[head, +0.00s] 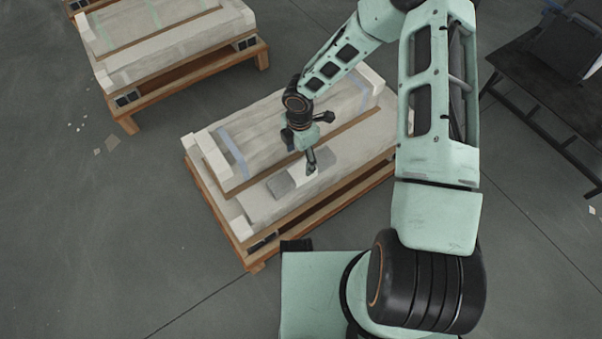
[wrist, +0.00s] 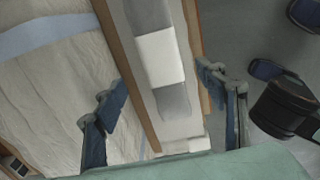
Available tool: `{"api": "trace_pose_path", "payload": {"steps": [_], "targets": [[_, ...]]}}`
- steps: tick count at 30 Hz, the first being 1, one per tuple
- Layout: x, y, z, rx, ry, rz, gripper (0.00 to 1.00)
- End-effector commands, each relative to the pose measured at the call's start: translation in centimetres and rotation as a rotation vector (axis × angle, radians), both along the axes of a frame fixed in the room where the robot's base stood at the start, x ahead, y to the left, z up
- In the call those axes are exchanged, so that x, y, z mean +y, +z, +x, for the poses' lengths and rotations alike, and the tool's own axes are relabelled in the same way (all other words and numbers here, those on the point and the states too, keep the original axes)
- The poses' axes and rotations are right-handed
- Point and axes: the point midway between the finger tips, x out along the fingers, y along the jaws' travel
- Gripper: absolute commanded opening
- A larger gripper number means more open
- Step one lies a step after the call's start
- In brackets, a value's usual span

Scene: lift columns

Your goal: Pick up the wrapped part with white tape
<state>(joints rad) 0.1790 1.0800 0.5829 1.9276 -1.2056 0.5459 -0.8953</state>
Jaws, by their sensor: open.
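The wrapped part (head: 281,185) is a long grey block with a white tape band around its middle. It lies on the pale lower ledge of the near pallet load in the head view. In the wrist view the white-taped part (wrist: 160,58) runs lengthwise between my fingers. My gripper (head: 310,170) points down over the part's middle and hides some of it. In the wrist view my gripper (wrist: 163,85) is open, one finger on each side of the part. I cannot tell how far above the ledge the fingertips are.
A large wrapped load (head: 262,132) with a blue strap stands beside the part on the wooden pallet (head: 222,215). Another loaded pallet (head: 185,75) is at upper left. A dark bench (head: 540,85) stands at right. Grey floor is clear at lower left.

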Motion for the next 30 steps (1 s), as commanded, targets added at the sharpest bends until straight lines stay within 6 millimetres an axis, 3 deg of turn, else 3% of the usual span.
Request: {"api": "trace_pose_path", "payload": {"steps": [1,8,17,26,30], "targets": [[0.0,-1.0,0.0,0.001,0.000,-0.001,0.65],[-0.1,-2.8,0.0,0.000,-0.002,0.000,0.65],[-0.6,-6.9,0.0,-0.001,-0.004,0.001,0.65],[-0.6,-7.2,0.1,-0.002,-0.004,0.000,0.65],[-0.6,-7.2,0.1,-0.001,-0.004,0.000,0.51]]}}
